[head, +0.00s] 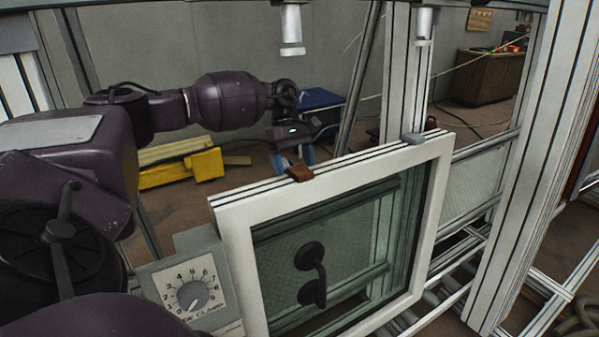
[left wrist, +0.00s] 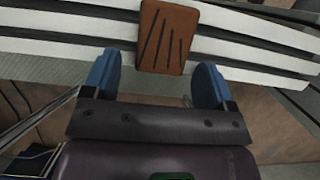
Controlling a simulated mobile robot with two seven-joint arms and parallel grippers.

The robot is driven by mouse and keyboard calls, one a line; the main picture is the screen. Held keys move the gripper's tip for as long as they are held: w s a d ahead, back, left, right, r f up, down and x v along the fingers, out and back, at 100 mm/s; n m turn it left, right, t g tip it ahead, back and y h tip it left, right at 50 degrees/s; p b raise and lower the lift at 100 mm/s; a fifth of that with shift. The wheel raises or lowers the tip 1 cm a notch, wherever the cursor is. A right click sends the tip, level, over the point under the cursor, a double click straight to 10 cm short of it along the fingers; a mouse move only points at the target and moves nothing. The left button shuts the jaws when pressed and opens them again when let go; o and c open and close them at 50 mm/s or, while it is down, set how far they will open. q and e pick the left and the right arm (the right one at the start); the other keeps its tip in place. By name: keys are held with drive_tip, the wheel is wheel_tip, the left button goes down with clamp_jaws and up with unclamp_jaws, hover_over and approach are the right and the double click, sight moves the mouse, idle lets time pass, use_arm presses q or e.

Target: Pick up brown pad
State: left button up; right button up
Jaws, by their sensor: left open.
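The brown pad (head: 300,173) lies on the top edge of the white window frame (head: 232,212), near its left end. In the left wrist view the brown pad (left wrist: 167,37) shows dark grooves and lies across the white rails (left wrist: 60,35) of the frame. My left gripper (head: 293,158) is open and empty, just behind the pad in the head view. Its blue fingertips (left wrist: 155,78) are spread on either side of the pad's near end in the left wrist view; I cannot tell how far above or beside it they are. My right gripper is not in view.
A dark handle (head: 312,275) is on the glass. A dial box (head: 190,290) stands left of the frame. Metal posts (head: 408,80) rise behind it. Yellow blocks (head: 180,165) lie on the floor behind.

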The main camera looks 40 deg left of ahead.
use_arm(q)
drive_tip(key=shift+f, duration=0.15)
drive_tip(key=c, duration=1)
